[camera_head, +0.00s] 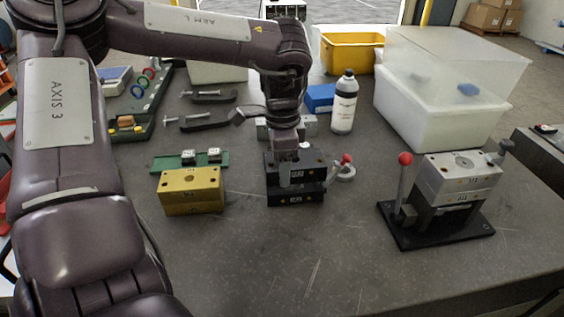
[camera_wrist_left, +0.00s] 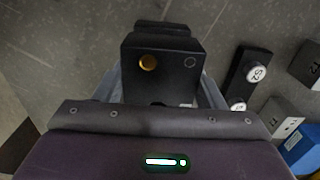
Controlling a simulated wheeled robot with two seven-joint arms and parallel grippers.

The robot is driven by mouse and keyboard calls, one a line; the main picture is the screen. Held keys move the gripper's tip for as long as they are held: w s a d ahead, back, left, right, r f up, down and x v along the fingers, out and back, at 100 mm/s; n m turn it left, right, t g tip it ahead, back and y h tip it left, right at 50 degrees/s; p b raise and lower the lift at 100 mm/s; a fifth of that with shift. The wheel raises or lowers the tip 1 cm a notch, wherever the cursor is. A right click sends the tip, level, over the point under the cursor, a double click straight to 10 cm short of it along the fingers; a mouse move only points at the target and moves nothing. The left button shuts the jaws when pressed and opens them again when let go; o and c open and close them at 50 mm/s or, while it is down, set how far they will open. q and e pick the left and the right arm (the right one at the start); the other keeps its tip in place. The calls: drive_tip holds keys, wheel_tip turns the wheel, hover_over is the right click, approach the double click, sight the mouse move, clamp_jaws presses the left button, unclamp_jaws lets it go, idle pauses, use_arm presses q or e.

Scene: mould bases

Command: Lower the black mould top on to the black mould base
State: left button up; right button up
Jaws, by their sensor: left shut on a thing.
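My left gripper (camera_head: 288,178) comes down from above and is shut on the black mould top (camera_head: 312,160). The black mould base (camera_head: 296,198) is directly below it on the grey table. A thin dark line separates the two blocks; I cannot tell whether they touch. In the left wrist view the held black mould top (camera_wrist_left: 160,82) is between the fingers, with a brass-coloured hole and a plain ring on its face. My right gripper is in neither view.
A yellow block (camera_head: 192,192) stands left of the black mould. A red-knobbed lever (camera_head: 345,161) is close on its right. A silver mould on a black stand (camera_head: 435,230) is further right. A white bottle (camera_head: 343,105) stands behind. The front table is clear.

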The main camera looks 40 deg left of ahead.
use_arm(q)
drive_tip(key=shift+f+b, duration=0.75)
drive_tip(key=shift+f, duration=0.05)
idle(0.4)
drive_tip(key=o, duration=1.7)
drive_tip(key=shift+f, duration=0.1)
wheel_tip(320, 180, up, 8)
drive_tip(key=shift+d+f, duration=0.1)
